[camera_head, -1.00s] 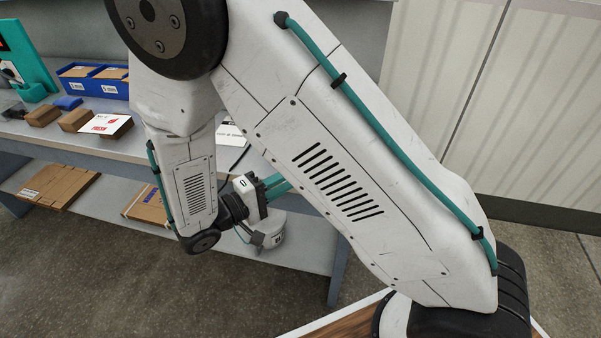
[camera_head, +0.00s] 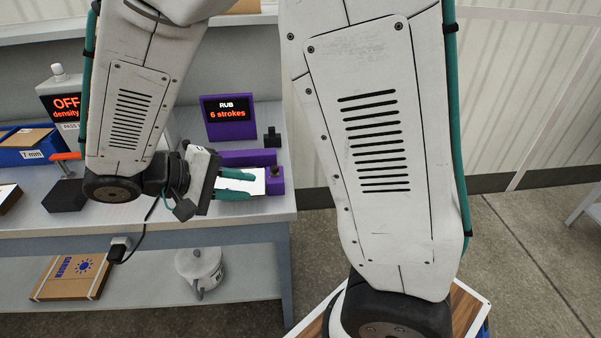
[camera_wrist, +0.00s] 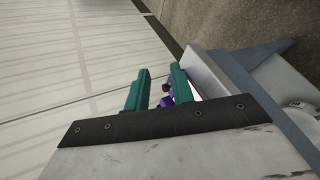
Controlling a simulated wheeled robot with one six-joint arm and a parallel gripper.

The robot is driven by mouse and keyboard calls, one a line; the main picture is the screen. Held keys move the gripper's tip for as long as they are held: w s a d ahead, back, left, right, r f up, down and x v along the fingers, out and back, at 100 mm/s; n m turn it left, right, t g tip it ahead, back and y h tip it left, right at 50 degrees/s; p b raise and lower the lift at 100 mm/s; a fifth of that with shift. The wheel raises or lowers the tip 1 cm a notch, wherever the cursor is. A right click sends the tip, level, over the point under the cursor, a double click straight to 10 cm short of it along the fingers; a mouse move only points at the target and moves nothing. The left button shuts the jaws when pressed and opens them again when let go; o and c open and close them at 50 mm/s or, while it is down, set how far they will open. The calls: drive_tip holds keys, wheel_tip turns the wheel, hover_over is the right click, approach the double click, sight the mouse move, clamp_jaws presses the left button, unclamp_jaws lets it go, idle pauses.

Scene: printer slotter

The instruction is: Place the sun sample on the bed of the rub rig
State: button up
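The rub rig (camera_head: 228,119) stands at the right end of the bench. It has a purple display reading "RUB 6 strokes" and purple low parts (camera_head: 275,181) in front. A white flat surface (camera_head: 256,184) lies beside them, partly behind my fingers; I cannot tell whether it is the rig's bed or a sheet on it. My gripper (camera_head: 250,186) is over this white surface, its teal fingers apart. In the wrist view, nothing shows held between the fingers (camera_wrist: 158,85); purple rig parts show beyond. A cardboard piece with a blue sun mark (camera_head: 70,277) lies on the lower shelf.
A grey unit with an "OFF density" display (camera_head: 66,104) and a blue bin (camera_head: 22,155) stand at the left. A black block (camera_head: 66,196) lies near the bench's front edge. A white pot (camera_head: 201,268) sits on the lower shelf.

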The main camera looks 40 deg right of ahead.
drive_tip(key=s+d+r+t+y, duration=0.2)
drive_tip(key=s+r+y, duration=0.2)
drive_tip(key=s+y, duration=0.1)
drive_tip(key=s+d+r+t+y, duration=0.2)
drive_tip(key=s+r+y, duration=0.2)
drive_tip(key=s+y, duration=0.2)
drive_tip(key=shift+s+r+t+y, duration=0.3)
drive_tip(key=shift+s+r, duration=0.05)
drive_tip(key=shift+s, duration=0.85)
